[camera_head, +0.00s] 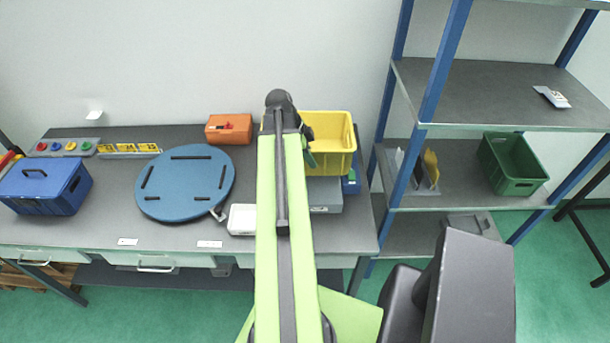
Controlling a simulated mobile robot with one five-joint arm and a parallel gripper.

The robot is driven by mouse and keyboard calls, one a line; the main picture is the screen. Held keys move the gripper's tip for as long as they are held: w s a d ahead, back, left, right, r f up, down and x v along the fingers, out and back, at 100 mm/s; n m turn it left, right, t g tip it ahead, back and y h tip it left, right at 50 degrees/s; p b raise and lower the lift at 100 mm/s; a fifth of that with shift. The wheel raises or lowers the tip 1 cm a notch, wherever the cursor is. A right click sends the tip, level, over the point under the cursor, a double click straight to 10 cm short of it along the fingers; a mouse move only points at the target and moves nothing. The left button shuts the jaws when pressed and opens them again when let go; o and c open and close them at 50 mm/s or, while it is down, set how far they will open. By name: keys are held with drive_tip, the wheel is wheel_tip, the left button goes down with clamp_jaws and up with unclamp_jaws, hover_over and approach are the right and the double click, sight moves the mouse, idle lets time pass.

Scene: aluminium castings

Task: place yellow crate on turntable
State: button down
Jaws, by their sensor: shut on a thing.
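The yellow crate (327,139) is at the back right of the workbench, partly behind my arm. It appears open-topped and upright, above a grey box and a blue thing; I cannot tell whether it touches them. My gripper (309,150) is at the crate's left side, shut on the crate, with its fingers mostly hidden by my arm. The turntable (186,181) is a round blue disc with dark slots, lying on the bench left of my arm. Its top is empty.
An orange case (229,128) stands behind the turntable. A blue lidded box (46,186) is at the bench's left. A white box (242,219) lies right of the turntable. A shelf rack (446,62) with a green crate (511,163) stands at the right.

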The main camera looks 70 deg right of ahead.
sight(313, 175)
wheel_tip(313, 175, down, 6)
drive_tip(key=b, duration=0.6)
drive_tip(key=shift+f, duration=0.2)
drive_tip(key=shift+s+d+f, duration=0.1)
wheel_tip(313, 175, down, 4)
drive_tip(key=b, duration=0.4)
drive_tip(key=shift+s, duration=0.1)
drive_tip(key=shift+r, duration=0.35)
drive_tip(key=shift+f, duration=0.2)
drive_tip(key=c, duration=1.5)
unclamp_jaws()
drive_tip(key=shift+c, duration=0.2)
drive_tip(key=shift+r, duration=0.1)
